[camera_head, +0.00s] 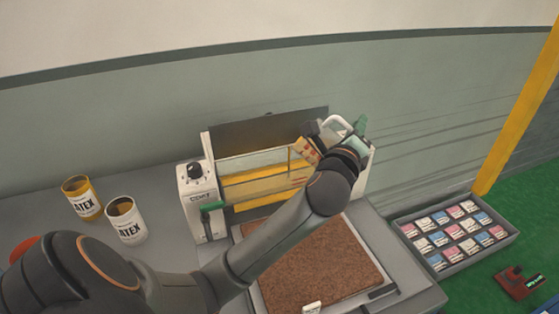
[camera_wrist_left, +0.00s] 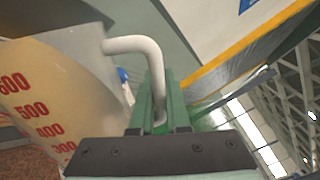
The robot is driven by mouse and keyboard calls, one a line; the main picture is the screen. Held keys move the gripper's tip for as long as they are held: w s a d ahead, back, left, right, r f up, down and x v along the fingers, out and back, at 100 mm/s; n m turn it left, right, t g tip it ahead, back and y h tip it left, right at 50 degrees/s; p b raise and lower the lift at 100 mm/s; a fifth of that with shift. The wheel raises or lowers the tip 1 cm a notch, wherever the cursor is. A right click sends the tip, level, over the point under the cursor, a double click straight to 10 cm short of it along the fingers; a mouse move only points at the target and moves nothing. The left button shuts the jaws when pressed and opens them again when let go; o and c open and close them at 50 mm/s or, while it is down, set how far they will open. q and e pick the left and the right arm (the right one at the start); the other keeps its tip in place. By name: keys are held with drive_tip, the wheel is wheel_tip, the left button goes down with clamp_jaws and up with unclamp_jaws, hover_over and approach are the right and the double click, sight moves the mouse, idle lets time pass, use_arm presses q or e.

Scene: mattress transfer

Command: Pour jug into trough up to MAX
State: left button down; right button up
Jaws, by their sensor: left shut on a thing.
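The jug (camera_head: 311,149) has cream walls or contents and red numbers, and is tilted above the right part of the trough. In the left wrist view the jug (camera_wrist_left: 50,100) shows red marks from 300 to 600. Its white handle (camera_wrist_left: 150,55) is between the green fingers of my left gripper (camera_wrist_left: 163,105), which is shut on it. The trough (camera_head: 255,190) is a yellow-bottomed channel with a clear front in the white machine. Its MAX mark cannot be made out, and my arm and the jug hide its right end. I cannot tell whether liquid is flowing. My right gripper is out of view.
The machine's left housing (camera_head: 198,200) has a black knob and green handle. A brown board (camera_head: 325,265) lies in front. Two latex cans (camera_head: 82,198) stand at left. A grey tray (camera_head: 440,262) of small packets sits at right, near a yellow post (camera_head: 515,110).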

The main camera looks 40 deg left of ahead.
sight(333, 120)
use_arm(q)
drive_tip(key=shift+s+a+r+n+b, duration=0.2)
drive_tip(key=shift+a+n+b, duration=0.4)
drive_tip(key=shift+n+b, duration=0.35)
drive_tip(key=shift+s+a+r+n+b, duration=0.2)
drive_tip(key=shift+a+n+b, duration=0.4)
drive_tip(key=shift+b, duration=0.55)
idle(2.3)
drive_tip(key=shift+s+a+r+n+p, duration=0.15)
drive_tip(key=shift+a+r+n+p, duration=0.15)
drive_tip(key=shift+a+p, duration=0.2)
drive_tip(key=shift+s+a+r+n+p, duration=0.15)
drive_tip(key=shift+a+n+p, duration=0.2)
drive_tip(key=shift+a, duration=0.15)
idle(0.8)
